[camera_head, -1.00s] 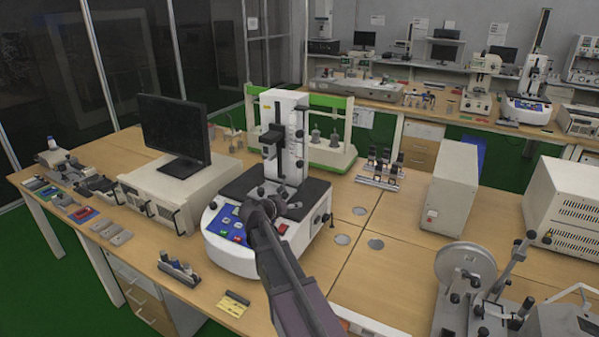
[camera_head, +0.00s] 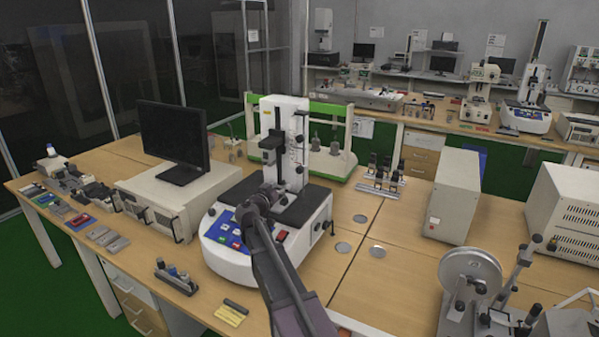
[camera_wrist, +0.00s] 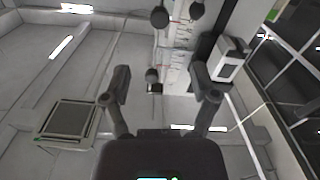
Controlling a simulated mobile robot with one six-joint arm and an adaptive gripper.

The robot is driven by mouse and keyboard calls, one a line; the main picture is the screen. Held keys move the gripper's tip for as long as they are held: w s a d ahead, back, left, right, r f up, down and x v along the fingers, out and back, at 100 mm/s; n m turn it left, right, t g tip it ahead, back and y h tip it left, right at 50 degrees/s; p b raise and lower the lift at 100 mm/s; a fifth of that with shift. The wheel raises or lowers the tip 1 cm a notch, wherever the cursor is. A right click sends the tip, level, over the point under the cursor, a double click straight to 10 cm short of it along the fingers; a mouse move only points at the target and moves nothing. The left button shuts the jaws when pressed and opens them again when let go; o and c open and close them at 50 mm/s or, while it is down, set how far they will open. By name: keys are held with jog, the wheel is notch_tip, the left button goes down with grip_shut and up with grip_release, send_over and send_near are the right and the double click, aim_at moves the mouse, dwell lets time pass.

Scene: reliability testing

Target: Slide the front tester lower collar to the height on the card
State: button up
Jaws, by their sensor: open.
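The front tester (camera_head: 238,262) stands mid-bench with a white base, blue panel and upright white column (camera_head: 287,107). Small dark knobs or collars sit along the column's right side; a low one (camera_head: 300,169) shows there, but which is the lower collar I cannot tell. My gripper (camera_head: 268,190) is in front of the column, above the base. In the wrist view my gripper (camera_wrist: 163,92) is open, fingers apart, with dark round knobs (camera_wrist: 152,75) and the pale column seen beyond and between them; no contact shows. A yellow card (camera_head: 231,315) lies at the bench's front edge, its writing too small to read.
A monitor (camera_head: 172,135) on a pale box stands left of the tester. A green-framed rig (camera_head: 340,110) is behind it. A pale cabinet (camera_head: 455,195) and a wheeled device (camera_head: 470,280) stand to the right.

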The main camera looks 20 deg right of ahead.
aim_at(299, 171)
jog(key=x, duration=1.3)
jog(key=shift+w+d, duration=0.2)
jog(key=shift+d, duration=0.05)
jog(key=shift+c, duration=0.2)
grip_shut()
